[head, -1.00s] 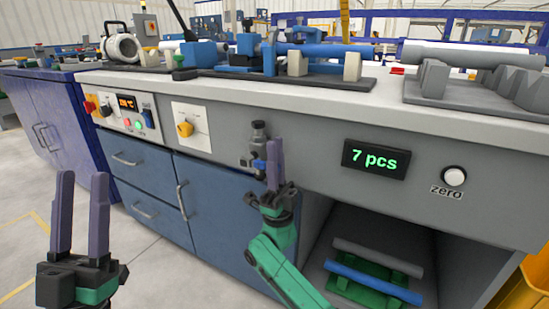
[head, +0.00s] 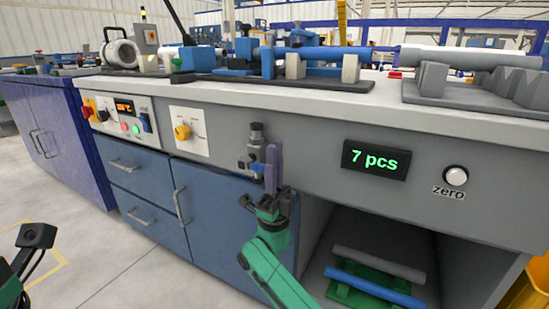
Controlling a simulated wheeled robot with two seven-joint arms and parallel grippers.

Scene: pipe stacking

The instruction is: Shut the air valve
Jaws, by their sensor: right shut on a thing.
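The air valve (head: 257,134) is a small dark and grey fitting on the front panel of the workbench, with a blue handle (head: 256,166) low on its right side. My right gripper (head: 272,163) is at the valve, its purple fingers upright and shut on the blue handle. The fingers hide part of the handle, so its exact angle is hard to tell.
Left of the valve are a panel with a yellow knob (head: 183,132) and a control box (head: 125,116) with buttons. Right of it are a "7 pcs" display (head: 375,160) and a zero button (head: 456,176). Pipes (head: 376,281) lie on a low shelf; the benchtop holds fixtures.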

